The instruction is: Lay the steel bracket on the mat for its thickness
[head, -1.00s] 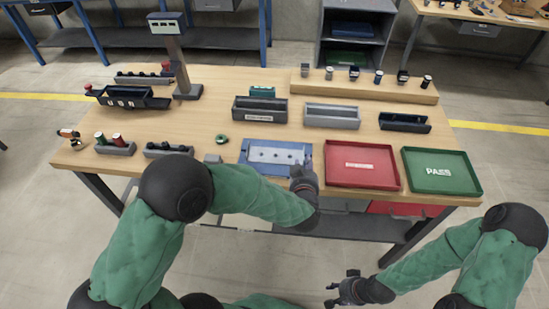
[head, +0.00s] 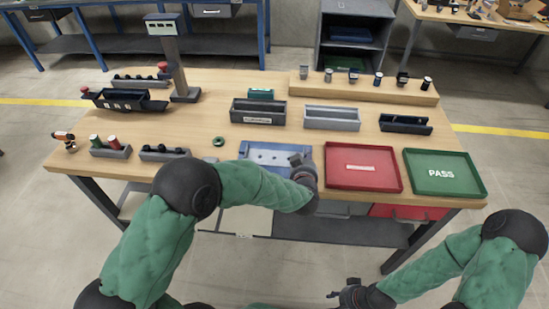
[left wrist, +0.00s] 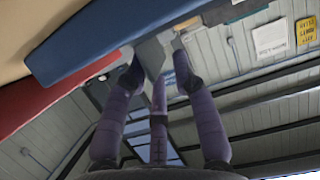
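A blue mat (head: 248,152) with a pale, dotted middle lies at the table's front edge, left of the red tray. My left gripper (head: 298,159) is at the mat's front right corner in the head view. In the left wrist view the fingers (left wrist: 157,66) stand on either side of a grey metal piece, which looks like the steel bracket (left wrist: 150,52), and appear closed on it. A blue edge (left wrist: 120,30), apparently the mat's, is just beyond. The bracket is hard to make out in the head view. My right gripper (head: 343,291) is open and empty, short of the table.
A red tray (head: 363,182) and a green PASS tray (head: 444,188) lie to the right. Dark and grey bins (head: 332,123) stand behind the mat. A small green ring (head: 219,141) lies left of it. A post with a display (head: 180,70) stands at the back left.

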